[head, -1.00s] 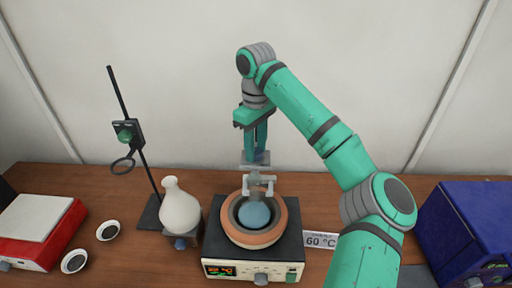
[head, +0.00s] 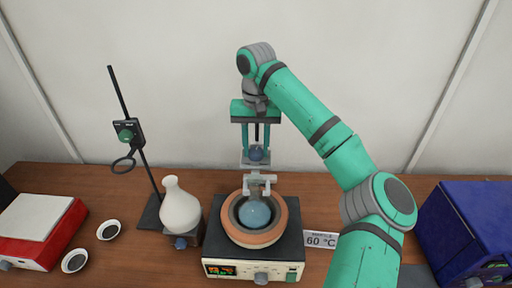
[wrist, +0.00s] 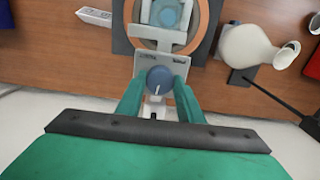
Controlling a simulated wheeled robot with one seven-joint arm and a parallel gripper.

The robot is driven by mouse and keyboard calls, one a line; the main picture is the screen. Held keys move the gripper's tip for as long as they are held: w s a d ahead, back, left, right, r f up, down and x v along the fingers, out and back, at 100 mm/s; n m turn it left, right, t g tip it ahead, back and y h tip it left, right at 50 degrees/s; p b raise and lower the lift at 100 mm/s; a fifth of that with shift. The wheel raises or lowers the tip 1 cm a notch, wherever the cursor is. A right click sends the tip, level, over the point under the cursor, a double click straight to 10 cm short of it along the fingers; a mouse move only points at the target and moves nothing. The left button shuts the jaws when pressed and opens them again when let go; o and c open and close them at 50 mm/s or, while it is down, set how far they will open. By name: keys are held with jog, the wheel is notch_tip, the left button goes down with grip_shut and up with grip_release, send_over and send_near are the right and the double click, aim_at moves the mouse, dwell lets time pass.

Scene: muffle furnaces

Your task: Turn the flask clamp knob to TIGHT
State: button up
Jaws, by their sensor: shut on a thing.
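The flask clamp knob (head: 257,154) is a blue-grey round knob above the heating mantle (head: 281,222). In the wrist view the knob (wrist: 160,80) sits on a grey plate (wrist: 146,60), with a white pointer line running toward my palm. The plate's markings are too small to read. My gripper (head: 258,150) points down, and its green fingers (wrist: 160,84) are shut on the knob, one on each side. The clamp's grey bracket (head: 262,179) reaches over a round blue-grey flask (head: 254,214) in the mantle's orange ring.
A cream flask (head: 181,208) stands left of the mantle, beside a stand with a ring and green knob (head: 125,135). A red balance (head: 40,228) and two small dishes lie farther left. A 60 °C card (head: 321,240) and a blue furnace (head: 470,230) are to the right.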

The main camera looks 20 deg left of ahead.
aim_at(256, 151)
jog(key=m, duration=1.1)
jog(key=shift+m, duration=1.9)
jog(key=o, duration=1.1)
jog(key=shift+r, duration=0.1)
notch_tip(256, 151, up, 11)
jog(key=shift+f, duration=0.2)
